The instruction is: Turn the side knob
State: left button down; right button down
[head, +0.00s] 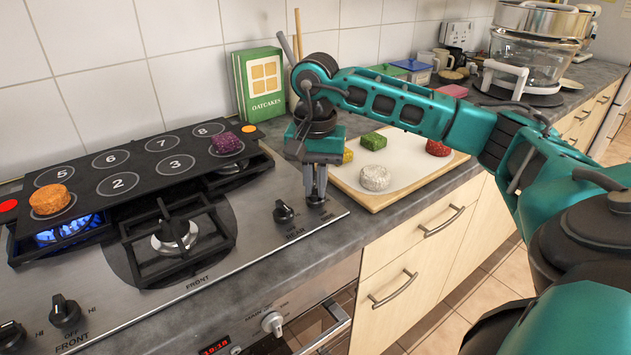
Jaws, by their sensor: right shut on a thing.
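My right gripper (315,197) points straight down at the right end of the steel hob (190,265). Its fingers are shut on a small black knob (316,202), which is mostly hidden between and below the fingertips. Another black knob (284,211) stands just left of it, near the word REAR. Two more black knobs are at the front left, one (66,310) near the word FRONT and one (11,337) at the picture's edge. I cannot tell how far the held knob is turned. My left gripper is not in view.
A black numbered plate (118,181) over the burners carries an orange round piece (50,200) and a purple piece (227,143). A blue flame (68,230) shows beneath it. A pale board (410,178) with several coloured pieces lies right of the gripper. A green OATCAKES box (260,85) stands behind.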

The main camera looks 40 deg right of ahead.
aim_at(316, 190)
jog(key=c, duration=1.2)
grip_release()
jog(key=shift+o, duration=0.2)
jog(key=shift+r, duration=0.1)
notch_tip(316, 190, up, 13)
jog(key=p, duration=0.2)
